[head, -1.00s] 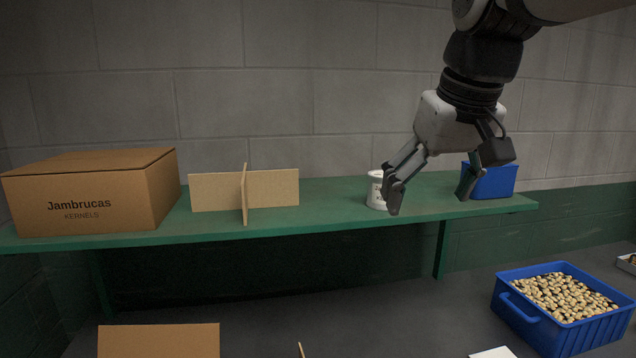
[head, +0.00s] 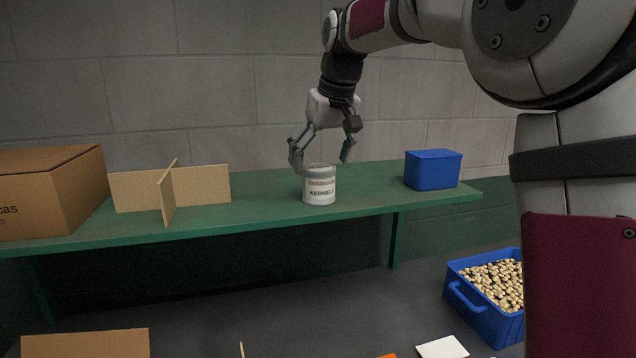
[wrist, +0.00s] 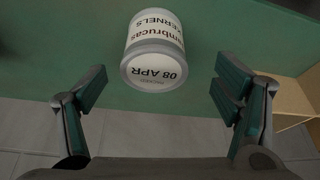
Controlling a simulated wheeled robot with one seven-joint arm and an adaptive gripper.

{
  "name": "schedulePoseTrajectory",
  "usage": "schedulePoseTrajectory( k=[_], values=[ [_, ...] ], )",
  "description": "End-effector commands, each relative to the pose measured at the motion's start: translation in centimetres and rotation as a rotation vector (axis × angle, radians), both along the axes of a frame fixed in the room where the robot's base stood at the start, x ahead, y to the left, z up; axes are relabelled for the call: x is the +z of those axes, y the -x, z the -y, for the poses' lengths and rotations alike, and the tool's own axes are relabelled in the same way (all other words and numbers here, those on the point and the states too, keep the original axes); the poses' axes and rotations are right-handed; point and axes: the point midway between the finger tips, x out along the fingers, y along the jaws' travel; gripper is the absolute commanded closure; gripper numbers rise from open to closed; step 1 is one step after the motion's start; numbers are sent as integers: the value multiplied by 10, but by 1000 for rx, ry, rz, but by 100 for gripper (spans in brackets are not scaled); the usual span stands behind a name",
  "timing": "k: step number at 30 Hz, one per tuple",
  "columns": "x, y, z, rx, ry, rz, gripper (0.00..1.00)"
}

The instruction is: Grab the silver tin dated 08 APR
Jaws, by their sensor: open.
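The silver tin (head: 319,186) stands upright on the green shelf (head: 257,200) in the head view. Its white side label reads "Jambrucas KERNELS". In the wrist view the tin (wrist: 155,50) shows its lid, marked "08 APR", and part of its side label. My gripper (head: 322,160) is open and empty just above and behind the tin, pointing down. In the wrist view my gripper (wrist: 155,95) has its two fingers spread wide, with the tin in line with the gap but beyond the fingertips. They do not touch it.
A cardboard divider (head: 195,187) and a Jambrucas carton (head: 60,200) stand on the shelf to the left. A blue bin (head: 433,170) stands to the right. Below, a blue crate (head: 480,318) holds kernels. The shelf around the tin is clear. A block wall is behind.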

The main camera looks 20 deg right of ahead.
Motion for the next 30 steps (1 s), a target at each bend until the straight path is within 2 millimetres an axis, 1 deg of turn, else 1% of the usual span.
schedulePoseTrajectory(
  k=[1,3,8,14,18,21,27,28,29,30],
  values=[
    [-6,-2,-1,0,-1,-2,17],
    [-12,-4,-1,0,-1,-2,17],
    [-20,-7,-1,0,0,-1,17],
    [-46,-13,3,-1,-1,-3,17],
    [-62,-20,2,-1,-1,-2,17],
    [-66,-23,1,-1,-1,1,17],
    [-67,-23,1,-1,-1,2,17],
    [-67,-23,1,-1,-1,2,22],
    [-67,-23,2,-1,-1,2,28],
    [-67,-23,2,-1,-1,2,37]
  ],
)
